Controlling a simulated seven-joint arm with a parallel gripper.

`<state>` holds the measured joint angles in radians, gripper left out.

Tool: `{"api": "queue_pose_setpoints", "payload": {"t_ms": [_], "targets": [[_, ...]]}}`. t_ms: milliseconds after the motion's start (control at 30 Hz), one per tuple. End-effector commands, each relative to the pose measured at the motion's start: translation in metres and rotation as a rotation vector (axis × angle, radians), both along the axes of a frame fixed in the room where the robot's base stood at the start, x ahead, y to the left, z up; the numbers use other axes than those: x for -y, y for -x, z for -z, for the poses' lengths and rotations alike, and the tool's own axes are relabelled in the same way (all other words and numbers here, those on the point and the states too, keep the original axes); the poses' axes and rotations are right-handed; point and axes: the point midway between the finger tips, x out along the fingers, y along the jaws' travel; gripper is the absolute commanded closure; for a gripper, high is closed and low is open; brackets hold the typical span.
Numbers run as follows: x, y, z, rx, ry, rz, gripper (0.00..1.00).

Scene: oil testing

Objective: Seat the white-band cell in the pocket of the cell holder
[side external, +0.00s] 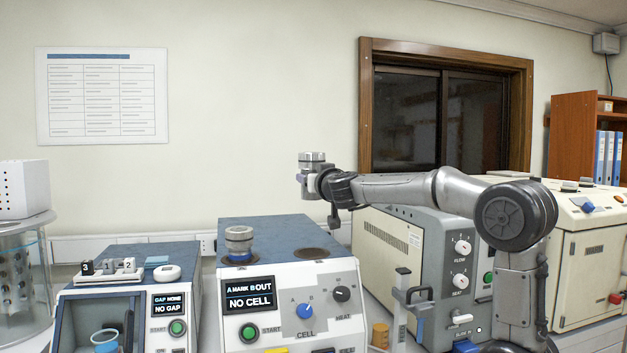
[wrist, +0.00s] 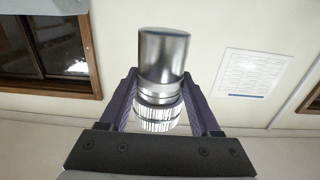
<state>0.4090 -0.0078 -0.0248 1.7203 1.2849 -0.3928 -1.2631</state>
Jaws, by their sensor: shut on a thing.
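My gripper (side external: 308,180) is raised above the instrument with the "NO CELL" display and shut on a metal cell. In the wrist view, the cell (wrist: 163,58) is a shiny cylinder with a pale ribbed band between the two fingers of my gripper (wrist: 159,105). In the side view, the top of the held cell (side external: 312,157) shows above the fingers, roughly upright. A dark round recess (side external: 310,253) on the instrument's blue top lies below my gripper, clear of it. It looks empty; I cannot tell whether it is the holder's pocket.
Another metal cell with a blue band (side external: 238,243) stands on the left of the same instrument top (side external: 275,235). A smaller instrument (side external: 120,290) with small numbered blocks is at left. A large grey cabinet (side external: 445,255) stands right, behind my arm. The air around the held cell is clear.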

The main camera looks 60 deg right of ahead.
Motion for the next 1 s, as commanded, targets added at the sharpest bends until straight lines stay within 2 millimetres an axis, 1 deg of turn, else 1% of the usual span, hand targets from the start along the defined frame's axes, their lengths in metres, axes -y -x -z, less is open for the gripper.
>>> {"api": "queue_pose_setpoints", "payload": {"t_ms": [167,333,700,933,1000], "targets": [[0.0,0.001,-0.011,0.008,0.002,0.003,1.0],[0.0,0.001,-0.031,0.011,0.003,0.0,1.0],[0.0,0.001,-0.053,0.007,0.003,0.0,1.0],[-0.019,-0.019,-0.056,0.003,0.01,-0.004,1.0],[-0.027,-0.027,-0.057,0.001,0.013,-0.005,1.0]]}}
